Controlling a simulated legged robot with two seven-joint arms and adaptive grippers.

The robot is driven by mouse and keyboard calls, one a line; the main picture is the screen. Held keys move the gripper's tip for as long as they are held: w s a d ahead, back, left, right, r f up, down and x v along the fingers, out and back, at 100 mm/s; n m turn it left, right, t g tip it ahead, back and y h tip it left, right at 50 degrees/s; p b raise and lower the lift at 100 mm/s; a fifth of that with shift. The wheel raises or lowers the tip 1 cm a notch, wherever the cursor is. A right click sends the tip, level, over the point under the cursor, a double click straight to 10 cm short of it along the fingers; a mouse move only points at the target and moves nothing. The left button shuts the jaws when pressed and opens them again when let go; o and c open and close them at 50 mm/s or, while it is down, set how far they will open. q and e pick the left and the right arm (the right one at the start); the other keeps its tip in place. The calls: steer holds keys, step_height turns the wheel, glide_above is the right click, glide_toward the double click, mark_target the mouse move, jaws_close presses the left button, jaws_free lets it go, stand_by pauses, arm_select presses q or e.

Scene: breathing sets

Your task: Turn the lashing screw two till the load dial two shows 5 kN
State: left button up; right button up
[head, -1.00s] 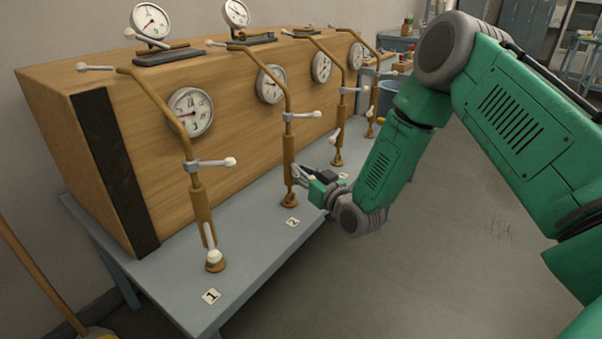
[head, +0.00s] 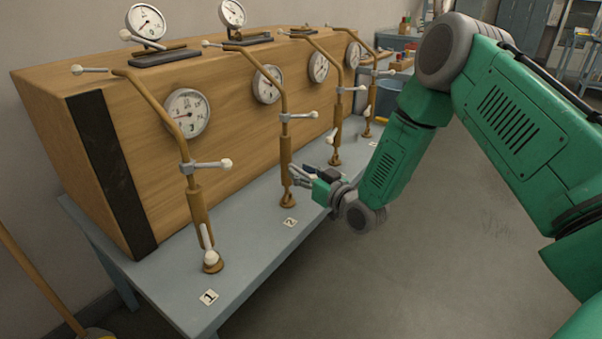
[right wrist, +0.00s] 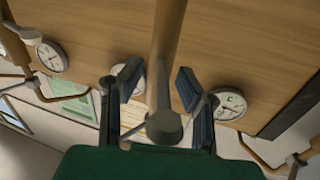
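Lashing screw two (head: 286,155) is the brown upright post behind the label 2, with a pale-knobbed cross lever partway up. My right gripper (head: 296,176) is at its lower part, just above the bench. In the right wrist view the open fingers (right wrist: 158,85) stand on either side of the post (right wrist: 166,40), with gaps showing. My left gripper is not in view.
Lashing screw one (head: 196,200) stands nearer, with its dial (head: 187,112) behind. Screw three (head: 338,120) stands just beyond my gripper. All stand on the grey-blue bench (head: 250,245) before the wooden crate (head: 170,185). The floor to the right is clear.

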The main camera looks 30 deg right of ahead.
steer(key=s+d, duration=0.1)
steer(key=s, duration=1)
steer(key=shift+s+d, duration=0.4)
steer(key=shift+f, duration=0.1)
steer(key=s+a+f+g+p, duration=0.4)
steer(key=s+a+f+g, duration=0.45)
steer(key=f, duration=0.35)
steer(key=s+a+f+g+h+p, duration=0.1)
steer(key=s+g, duration=0.3)
steer(key=s, duration=0.6)
steer(key=s+a+f+g+h+p, duration=0.1)
steer(key=s+a+f+g, duration=0.1)
steer(key=s, duration=0.9)
steer(key=f+g, duration=0.1)
steer(key=g, duration=0.1)
steer(key=shift+s+f+g+h, duration=0.25)
steer(key=shift+g+h, duration=0.05)
steer(key=shift+g, duration=0.05)
